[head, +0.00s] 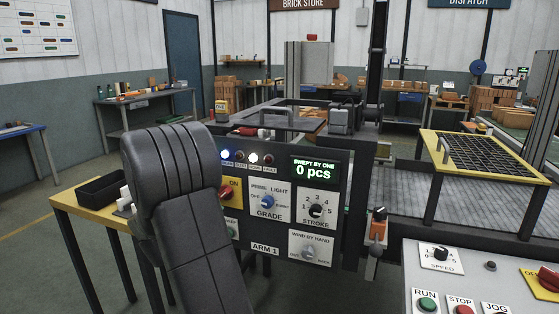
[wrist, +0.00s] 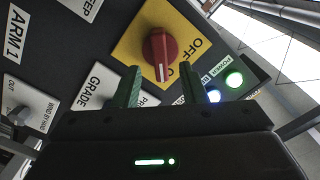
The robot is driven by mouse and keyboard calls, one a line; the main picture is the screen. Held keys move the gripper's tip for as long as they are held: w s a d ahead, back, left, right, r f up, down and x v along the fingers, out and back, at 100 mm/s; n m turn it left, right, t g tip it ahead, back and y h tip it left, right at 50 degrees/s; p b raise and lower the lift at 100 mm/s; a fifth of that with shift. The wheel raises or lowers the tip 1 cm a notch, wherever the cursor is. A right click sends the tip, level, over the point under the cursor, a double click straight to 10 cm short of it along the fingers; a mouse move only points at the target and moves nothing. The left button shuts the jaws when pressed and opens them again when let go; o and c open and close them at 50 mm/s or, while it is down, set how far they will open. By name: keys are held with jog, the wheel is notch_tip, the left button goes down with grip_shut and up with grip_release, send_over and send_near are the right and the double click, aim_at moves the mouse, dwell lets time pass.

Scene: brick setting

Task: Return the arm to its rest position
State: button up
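My arm (head: 185,190) is bent up in front of the black control panel in the head view and covers the panel's left part. My gripper (wrist: 160,78) is hidden behind it there. In the wrist view its two green fingers stand apart with nothing gripped between them. A red rotary switch (wrist: 160,55) on a yellow plate (wrist: 142,32) lies just beyond the fingertips. The red switch (head: 226,192) also shows in the head view, beside the arm. I cannot tell whether a finger touches the panel.
The panel's display (head: 314,170) reads 0 pcs, and several lamps are lit, including a green one (wrist: 234,79) by POWER. A yellow-edged table (head: 90,212) with a black tray (head: 101,188) stands left. A grey console (head: 425,279) is at front right. Open floor lies at left.

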jog(key=x, duration=0.4)
jog(key=shift+w+d, duration=0.1)
jog(key=shift+w, duration=0.2)
jog(key=shift+s, duration=0.1)
jog(key=v, duration=1.4)
jog(key=w+d+n+p, duration=0.2)
jog(key=w+n+p, duration=0.2)
jog(key=w+p, duration=0.1)
jog(key=w+d+n+p, duration=0.2)
jog(key=w+n+p, duration=0.3)
jog(key=w, duration=0.3)
jog(key=shift+w+d, duration=0.2)
jog(key=shift+d, duration=0.2)
jog(key=shift+r, duration=0.1)
